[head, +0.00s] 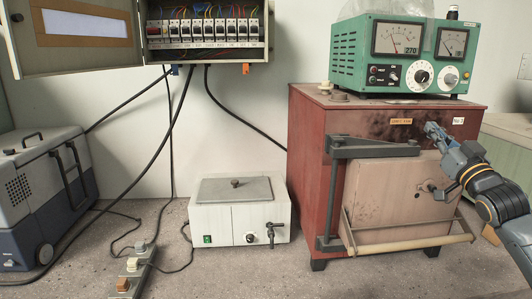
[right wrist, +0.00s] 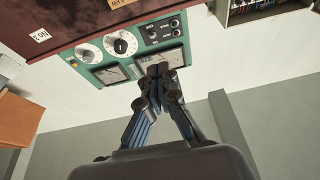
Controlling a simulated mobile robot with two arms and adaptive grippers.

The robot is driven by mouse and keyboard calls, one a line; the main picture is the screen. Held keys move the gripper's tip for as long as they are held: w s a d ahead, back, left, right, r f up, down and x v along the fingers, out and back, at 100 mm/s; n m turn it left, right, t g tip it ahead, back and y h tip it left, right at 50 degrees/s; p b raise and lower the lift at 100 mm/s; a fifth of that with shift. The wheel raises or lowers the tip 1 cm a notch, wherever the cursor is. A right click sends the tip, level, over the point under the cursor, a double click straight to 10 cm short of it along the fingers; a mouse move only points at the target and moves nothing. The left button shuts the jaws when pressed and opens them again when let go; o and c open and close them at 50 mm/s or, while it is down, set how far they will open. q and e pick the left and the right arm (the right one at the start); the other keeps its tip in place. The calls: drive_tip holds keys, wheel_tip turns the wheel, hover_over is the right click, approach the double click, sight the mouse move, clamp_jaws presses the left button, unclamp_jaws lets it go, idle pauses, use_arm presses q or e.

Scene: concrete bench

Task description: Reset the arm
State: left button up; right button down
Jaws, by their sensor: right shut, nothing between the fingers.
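My right arm comes in from the right edge of the head view. Its gripper (head: 431,128) is in front of the upper right part of the red cabinet furnace (head: 310,150), above the furnace's pale door. The right wrist view shows the same gripper (right wrist: 158,70) with its fingertips together and nothing between them. Behind the fingertips in that view is the green meter unit (right wrist: 125,45), upside down. I cannot tell the gap between fingers and furnace. My left gripper is in neither view.
The green meter unit (head: 345,60) stands on the furnace. The furnace door (head: 390,200) has a bar handle (head: 410,246) across its front. A white bath (head: 215,220), a grey-blue case (head: 30,190), a power strip (head: 133,275) and hanging cables are to the left. An open breaker box (head: 205,55) is above.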

drive_tip(key=s+a+f+g, duration=0.15)
drive_tip(key=a+f, duration=0.35)
drive_tip(key=f, duration=0.5)
drive_tip(key=s+a+f+g, duration=0.1)
drive_tip(key=a+f+g, duration=0.25)
drive_tip(key=f, duration=0.65)
drive_tip(key=s+a+f+n+g, duration=0.15)
drive_tip(key=s+a+f, duration=0.25)
drive_tip(key=f, duration=0.4)
drive_tip(key=s+a+f+g, duration=0.25)
drive_tip(key=s+f, duration=0.25)
drive_tip(key=f, duration=0.3)
drive_tip(key=s+a+f+g+h, duration=0.1)
drive_tip(key=s+f+g, duration=0.3)
drive_tip(key=s, duration=0.7)
drive_tip(key=s+a+f+g, duration=0.2)
drive_tip(key=s+f, duration=0.4)
drive_tip(key=s, duration=0.4)
drive_tip(key=s+a+f+g+h, duration=0.1)
drive_tip(key=s+f+g, duration=0.25)
drive_tip(key=s, duration=0.75)
wheel_tip(320, 180, down, 28)
drive_tip(key=s+g, duration=0.1)
drive_tip(key=s, duration=0.1)
drive_tip(key=s+d+f+g, duration=0.1)
drive_tip(key=s+d+f, duration=0.1)
drive_tip(key=s+f, duration=1.3)
drive_tip(key=shift+s+d+f, duration=0.15)
drive_tip(key=shift+s+d, duration=0.25)
drive_tip(key=shift+s, duration=0.35)
